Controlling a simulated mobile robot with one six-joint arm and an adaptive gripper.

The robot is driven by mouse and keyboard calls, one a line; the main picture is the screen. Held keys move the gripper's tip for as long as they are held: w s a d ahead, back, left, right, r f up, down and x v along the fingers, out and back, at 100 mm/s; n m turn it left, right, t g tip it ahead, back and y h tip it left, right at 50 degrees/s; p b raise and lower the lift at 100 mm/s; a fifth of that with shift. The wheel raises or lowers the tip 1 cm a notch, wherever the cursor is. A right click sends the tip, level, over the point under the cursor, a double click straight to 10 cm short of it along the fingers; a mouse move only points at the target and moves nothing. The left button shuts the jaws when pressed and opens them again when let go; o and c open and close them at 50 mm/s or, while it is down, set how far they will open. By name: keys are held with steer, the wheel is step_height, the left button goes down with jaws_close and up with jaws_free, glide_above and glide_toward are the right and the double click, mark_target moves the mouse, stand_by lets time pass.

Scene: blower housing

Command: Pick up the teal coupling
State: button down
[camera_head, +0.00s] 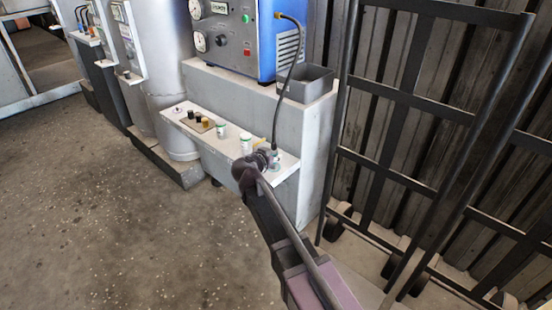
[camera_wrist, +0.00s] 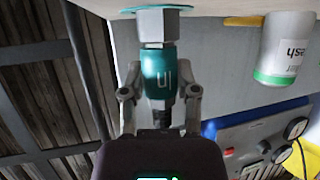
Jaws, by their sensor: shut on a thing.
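The teal coupling (camera_wrist: 157,72) is in the middle of the wrist view, with a teal body, pale lettering and a grey metal hex end. My gripper (camera_wrist: 158,95) is shut on its body, one finger on each side. The wrist picture is upside down. The hex end meets a thin teal ring (camera_wrist: 131,22) at the pale shelf surface; I cannot tell whether it is touching or just clear. In the head view my gripper (camera_head: 268,157) is at the right end of the shelf, and the coupling is mostly hidden there.
A black hose (camera_head: 290,75) hangs close by. A metal rack (camera_head: 400,110) stands right.

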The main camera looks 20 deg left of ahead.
mark_target(272, 147)
steer(key=shift+r, duration=0.15)
step_height(272, 147, up, 2)
steer(key=shift+p, duration=1.1)
steer(key=shift+r+p, duration=0.8)
steer(key=s+d, duration=0.2)
steer(key=s, duration=0.5)
steer(key=s+d+r+p, duration=0.1)
steer(key=s, duration=0.7)
steer(key=shift+s+d, duration=0.3)
steer(key=shift+d, duration=0.1)
steer(key=shift+w, duration=0.15)
